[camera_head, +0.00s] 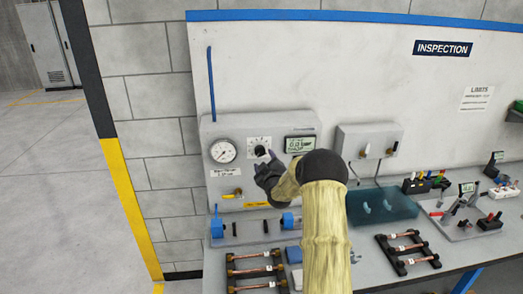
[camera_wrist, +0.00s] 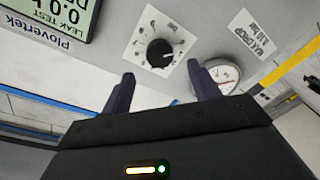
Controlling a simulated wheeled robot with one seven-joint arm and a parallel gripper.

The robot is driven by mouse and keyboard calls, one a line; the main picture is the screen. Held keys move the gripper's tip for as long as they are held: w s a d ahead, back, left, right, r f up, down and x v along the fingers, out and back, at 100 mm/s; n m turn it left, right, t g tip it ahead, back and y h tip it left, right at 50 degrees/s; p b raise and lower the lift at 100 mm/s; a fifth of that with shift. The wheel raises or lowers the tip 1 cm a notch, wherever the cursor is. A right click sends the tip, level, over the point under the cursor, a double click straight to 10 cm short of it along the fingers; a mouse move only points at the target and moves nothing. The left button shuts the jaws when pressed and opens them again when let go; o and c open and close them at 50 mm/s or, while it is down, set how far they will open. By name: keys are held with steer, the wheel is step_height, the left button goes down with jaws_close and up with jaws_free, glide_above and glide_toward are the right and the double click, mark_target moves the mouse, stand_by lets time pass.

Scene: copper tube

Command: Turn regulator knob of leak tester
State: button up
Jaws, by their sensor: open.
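The leak tester (camera_head: 288,178) is a grey panel box on the wall side of the bench, with a round gauge (camera_head: 223,151), a knob and a digital display (camera_head: 299,145). The black regulator knob (camera_wrist: 160,53) sits on a white scale plate in the wrist view. In the head view the knob (camera_head: 259,150) is partly covered by my gripper (camera_head: 267,164). In the wrist view my gripper (camera_wrist: 160,85) is open, with its two dark fingers on either side of the knob's line and the knob between and beyond their tips. Whether they touch it cannot be told.
A yellow-handled valve (camera_head: 233,194) is below the gauge. Blue clamps (camera_head: 217,227) and copper tube racks (camera_head: 256,270) stand on the bench below. A second grey box (camera_head: 369,141) and a teal tray (camera_head: 382,205) are to the right.

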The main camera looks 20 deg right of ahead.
mark_target(261, 153)
steer(key=shift+w+d+p, duration=0.2)
steer(key=shift+w+p, duration=0.25)
steer(key=shift+w, duration=0.65)
steer(key=shift+w+d+p, duration=0.25)
steer(key=shift+w+p, duration=0.25)
steer(key=shift+w, duration=0.55)
steer(key=shift+w+d+p, duration=0.2)
steer(key=shift+w+p, duration=0.25)
steer(key=shift+w, duration=0.65)
steer(key=c, duration=0.8)
steer(key=shift+d, duration=0.15)
steer(key=shift+c, duration=0.8)
steer(key=shift+f, duration=0.1)
